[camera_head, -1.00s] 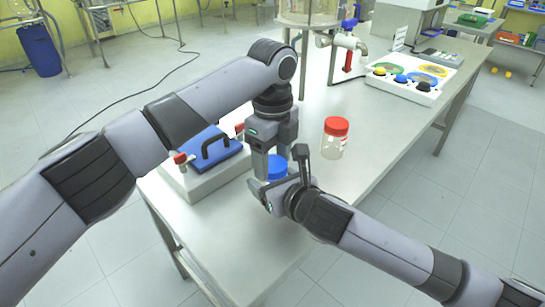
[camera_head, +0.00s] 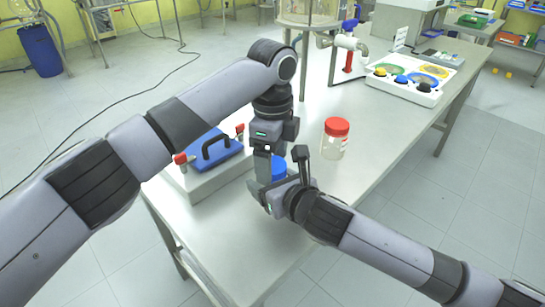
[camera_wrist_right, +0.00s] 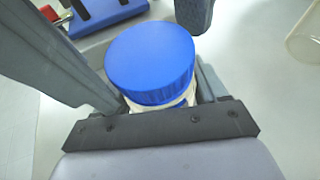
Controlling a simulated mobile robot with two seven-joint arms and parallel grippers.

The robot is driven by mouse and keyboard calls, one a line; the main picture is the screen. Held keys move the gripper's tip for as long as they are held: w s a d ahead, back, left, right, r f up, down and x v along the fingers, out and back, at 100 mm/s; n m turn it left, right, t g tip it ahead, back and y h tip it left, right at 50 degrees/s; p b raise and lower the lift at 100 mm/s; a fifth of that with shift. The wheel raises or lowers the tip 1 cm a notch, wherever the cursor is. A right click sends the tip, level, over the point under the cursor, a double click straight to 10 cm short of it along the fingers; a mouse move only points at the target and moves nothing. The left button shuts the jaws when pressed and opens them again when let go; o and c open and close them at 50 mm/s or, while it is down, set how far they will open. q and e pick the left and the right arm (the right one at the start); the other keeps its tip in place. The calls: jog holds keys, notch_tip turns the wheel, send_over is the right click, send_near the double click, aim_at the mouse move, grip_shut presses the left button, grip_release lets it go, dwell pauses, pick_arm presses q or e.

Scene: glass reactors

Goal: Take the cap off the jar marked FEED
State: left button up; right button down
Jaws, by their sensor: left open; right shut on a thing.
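A jar with a blue cap (camera_head: 279,168) stands at the near part of the bench, mostly hidden by my grippers. In the right wrist view the blue cap (camera_wrist_right: 150,62) sits on the jar, with a little of the pale jar below its rim. My right gripper (camera_head: 281,180) is shut around this jar below the cap. My left gripper (camera_head: 270,170) points down, open, just above and beside the cap; one dark finger (camera_wrist_right: 195,14) shows behind the cap, apart from it. A clear jar with a red cap (camera_head: 336,127) stands to the right. I cannot read a FEED mark.
A pale box with a blue handled lid (camera_head: 212,152) and red knobs stands left of the grippers. A board with coloured discs and knobs (camera_head: 410,78) lies at the back right. Glassware with a valve (camera_head: 343,42) stands behind. Bench right of the red-capped jar is clear.

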pick_arm(q)
notch_tip(320, 180, up, 4)
jog(key=shift+s+d+r, duration=0.1)
jog(key=shift+s+r, duration=0.05)
jog(key=shift+r, duration=0.1)
jog(key=shift+c, duration=0.4)
jog(key=r+m, duration=0.1)
jog(key=m, duration=0.3)
jog(key=shift+r, duration=0.35)
jog(key=m, duration=0.1)
jog(key=r+m, duration=0.1)
jog(key=m, duration=0.2)
jog(key=shift+r+m, duration=0.3)
jog(key=shift+m, duration=0.1)
jog(key=shift+f, duration=3.95)
jog(key=shift+d, duration=0.1)
jog(key=c, duration=1.1)
jog(key=n, duration=0.4)
jog(key=shift+d+n, duration=0.1)
jog(key=shift+n, duration=0.3)
jog(key=n, duration=0.5)
jog(key=shift+w+r, duration=0.1)
jog(key=shift+w, duration=0.1)
